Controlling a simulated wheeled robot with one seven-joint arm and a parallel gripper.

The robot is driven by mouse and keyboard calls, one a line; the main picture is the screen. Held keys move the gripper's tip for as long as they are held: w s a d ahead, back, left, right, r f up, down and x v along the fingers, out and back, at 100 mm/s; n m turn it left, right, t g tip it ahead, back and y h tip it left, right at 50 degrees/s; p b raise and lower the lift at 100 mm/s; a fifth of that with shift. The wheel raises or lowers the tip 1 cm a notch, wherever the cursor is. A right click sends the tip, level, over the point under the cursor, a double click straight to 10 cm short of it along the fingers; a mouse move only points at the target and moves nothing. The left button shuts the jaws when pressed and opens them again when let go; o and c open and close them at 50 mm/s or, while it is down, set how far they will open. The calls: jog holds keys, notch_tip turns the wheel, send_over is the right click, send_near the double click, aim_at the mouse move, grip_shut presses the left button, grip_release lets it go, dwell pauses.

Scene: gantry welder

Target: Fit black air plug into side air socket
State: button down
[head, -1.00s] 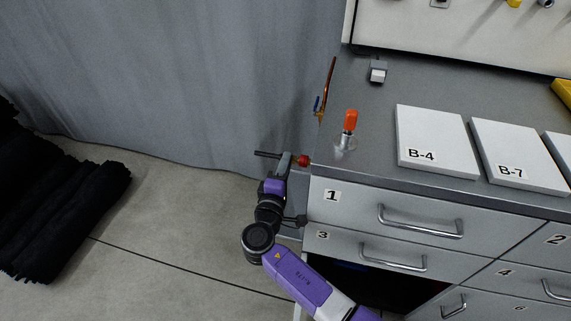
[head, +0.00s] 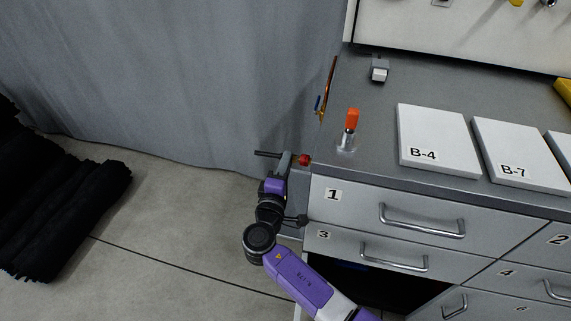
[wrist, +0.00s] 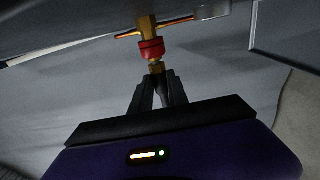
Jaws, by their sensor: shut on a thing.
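My gripper (wrist: 158,82) has its dark fingers close together at a small brass-coloured piece (wrist: 155,68), most likely part of the black air plug; the plug's black body cannot be told apart from the fingers. Just beyond is a red collar (wrist: 151,48) on a brass fitting (wrist: 146,24), which looks like the side air socket. The brass piece lines up with the collar and appears to meet it; how deep it sits cannot be told. In the head view the red collar (head: 305,160) is at the bench's left side, with my gripper (head: 289,160) just left of it.
A copper pipe (head: 331,80) with a blue-handled valve (head: 318,103) runs along the bench's left edge. An orange-handled tool (head: 351,125) stands on the bench top (head: 370,110).

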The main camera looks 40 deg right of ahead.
jog(key=shift+s+d+f+g, duration=0.3)
jog(key=shift+s+d, duration=0.25)
jog(key=shift+d, duration=0.15)
jog(key=c, duration=1.5)
grip_release()
jog(key=shift+s+r, duration=0.1)
jog(key=shift+r, duration=0.05)
jog(key=o, duration=0.3)
jog(key=shift+w+r, duration=0.15)
jog(key=shift+w, duration=0.05)
jog(key=shift+a, duration=0.1)
